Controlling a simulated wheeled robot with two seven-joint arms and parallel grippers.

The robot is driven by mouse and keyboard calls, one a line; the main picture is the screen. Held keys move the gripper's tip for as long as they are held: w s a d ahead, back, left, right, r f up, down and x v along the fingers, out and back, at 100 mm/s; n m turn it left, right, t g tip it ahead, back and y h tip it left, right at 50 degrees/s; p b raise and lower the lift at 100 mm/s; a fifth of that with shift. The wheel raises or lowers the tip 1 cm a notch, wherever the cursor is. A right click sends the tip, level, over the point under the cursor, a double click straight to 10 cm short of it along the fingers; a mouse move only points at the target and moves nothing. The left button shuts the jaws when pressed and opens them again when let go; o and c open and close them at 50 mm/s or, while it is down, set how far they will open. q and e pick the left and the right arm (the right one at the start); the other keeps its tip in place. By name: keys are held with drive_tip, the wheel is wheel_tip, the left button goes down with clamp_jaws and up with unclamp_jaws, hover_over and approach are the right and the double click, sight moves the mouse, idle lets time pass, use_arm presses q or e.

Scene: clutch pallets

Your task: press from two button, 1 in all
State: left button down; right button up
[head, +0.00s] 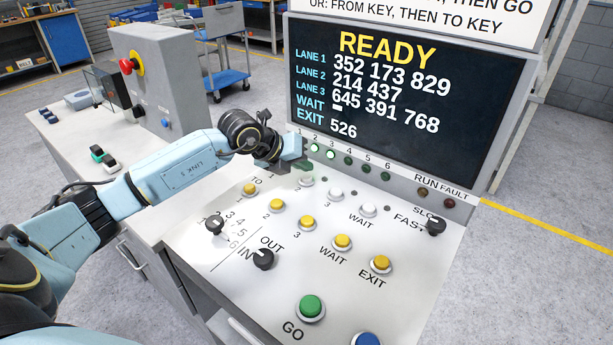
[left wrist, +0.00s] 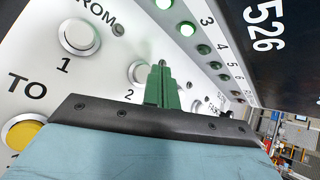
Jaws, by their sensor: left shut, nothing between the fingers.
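The FROM 2 button (head: 306,180) is a white round cap in a pale ring on the sloping panel. It also shows in the left wrist view (left wrist: 136,72), labelled 2 and partly hidden by my fingers. The FROM 1 button (left wrist: 79,37) is white and clear in the wrist view; my gripper hides it in the head view. My left gripper (head: 303,165) is shut and empty, its green fingertips beside and just above FROM 2. I cannot tell whether they touch it. My right gripper is not in view.
The display (head: 385,90) reads READY, with numbers for three lanes. Other white buttons (head: 336,194), yellow buttons (head: 306,222), black knobs (head: 263,259), a green GO button (head: 311,307) and a blue button (head: 367,340) surround the area. Indicator lamps (head: 330,154) line the panel's back.

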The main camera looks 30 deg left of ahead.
sight(303, 179)
use_arm(q)
drive_tip(key=shift+f, duration=0.1)
drive_tip(key=shift+f+b, duration=0.3)
drive_tip(key=shift+f, duration=0.05)
drive_tip(key=shift+f+b, duration=0.35)
drive_tip(key=shift+f, duration=0.15)
idle(0.6)
idle(0.4)
drive_tip(key=shift+r+p, duration=0.7)
drive_tip(key=shift+r, duration=0.25)
drive_tip(key=shift+r+p, duration=1.8)
drive_tip(key=shift+r, duration=0.7)
